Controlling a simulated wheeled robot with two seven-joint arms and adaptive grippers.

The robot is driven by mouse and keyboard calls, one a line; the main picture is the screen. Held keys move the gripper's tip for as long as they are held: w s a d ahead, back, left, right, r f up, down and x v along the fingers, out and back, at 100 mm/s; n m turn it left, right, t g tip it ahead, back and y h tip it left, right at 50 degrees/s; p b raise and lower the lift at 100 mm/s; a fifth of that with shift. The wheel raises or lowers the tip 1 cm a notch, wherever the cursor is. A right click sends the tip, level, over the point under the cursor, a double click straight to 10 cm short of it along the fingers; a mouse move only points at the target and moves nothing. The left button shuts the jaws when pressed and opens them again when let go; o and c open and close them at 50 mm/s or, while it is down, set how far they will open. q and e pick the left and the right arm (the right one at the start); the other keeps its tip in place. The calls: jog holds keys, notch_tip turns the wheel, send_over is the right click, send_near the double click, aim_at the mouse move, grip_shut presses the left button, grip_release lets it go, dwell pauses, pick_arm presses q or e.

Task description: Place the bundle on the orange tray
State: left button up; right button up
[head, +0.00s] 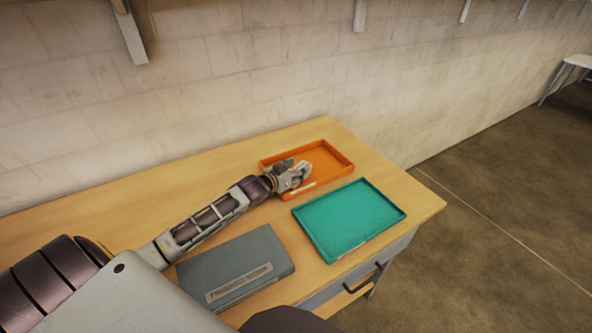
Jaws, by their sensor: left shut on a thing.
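The orange tray (343,157) lies at the back right of the wooden table, against the wall side. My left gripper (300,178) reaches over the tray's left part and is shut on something. The bundle is mostly hidden by the gripper; a thin pale strip (304,187) under the fingers, at the tray's near side, looks like part of it. I cannot tell whether it touches the tray floor. My right gripper is not in view.
A teal tray (350,218), empty, lies in front of the orange tray. A grey box-shaped laminator (235,264) with a label stands to its left, below my left forearm. The table (130,205) is bare along the wall at the left.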

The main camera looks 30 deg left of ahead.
pick_arm(q)
jog(key=o, duration=1.4)
jog(key=shift+c, duration=0.2)
jog(key=shift+s+r, duration=0.1)
jog(key=shift+s, duration=0.1)
jog(key=shift+v, duration=5.75)
